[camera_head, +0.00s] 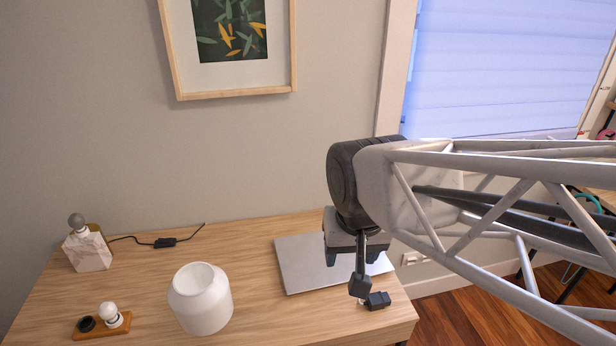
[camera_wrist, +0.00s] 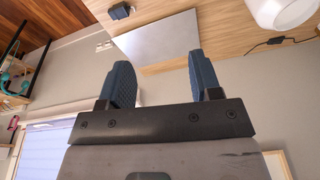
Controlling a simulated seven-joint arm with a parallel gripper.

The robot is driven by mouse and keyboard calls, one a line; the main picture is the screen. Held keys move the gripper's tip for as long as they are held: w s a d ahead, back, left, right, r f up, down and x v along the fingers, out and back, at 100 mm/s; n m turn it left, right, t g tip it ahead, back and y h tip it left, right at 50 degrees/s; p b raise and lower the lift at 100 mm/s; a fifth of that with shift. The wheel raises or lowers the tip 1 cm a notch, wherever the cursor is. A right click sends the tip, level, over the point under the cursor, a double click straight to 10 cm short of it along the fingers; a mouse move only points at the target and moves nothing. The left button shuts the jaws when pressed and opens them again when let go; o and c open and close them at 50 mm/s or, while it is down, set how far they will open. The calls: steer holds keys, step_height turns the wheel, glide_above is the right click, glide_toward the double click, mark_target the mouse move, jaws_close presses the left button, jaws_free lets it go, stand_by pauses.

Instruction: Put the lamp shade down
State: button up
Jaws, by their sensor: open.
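The white, rounded lamp shade (camera_head: 201,300) stands on the wooden desk (camera_head: 250,245), left of the laptop-like silver slab. Part of the shade also shows at the top right edge of the wrist view (camera_wrist: 281,12). My gripper (camera_head: 360,287) is above the right part of the desk, to the right of the shade and well apart from it. In the wrist view, its two blue fingers (camera_wrist: 158,75) are spread with nothing between them. A marble-look block with a bulb-like top (camera_head: 88,250), perhaps the lamp base, stands at the desk's back left.
The flat silver slab (camera_head: 300,265) lies behind and under my gripper. A small dark block (camera_head: 377,301) lies near the desk's right edge. A wooden board (camera_head: 102,324) with a white bulb is at front left. A black cord with a switch (camera_head: 165,242) lies near the wall.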

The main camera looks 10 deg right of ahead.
steer(key=shift+n, duration=0.6)
steer(key=shift+s+d+r, duration=0.15)
steer(key=shift+s+d, duration=0.55)
steer(key=shift+s, duration=0.2)
steer(key=shift+s+d+r, duration=0.1)
steer(key=shift+s+d, duration=0.55)
steer(key=shift+s, duration=0.25)
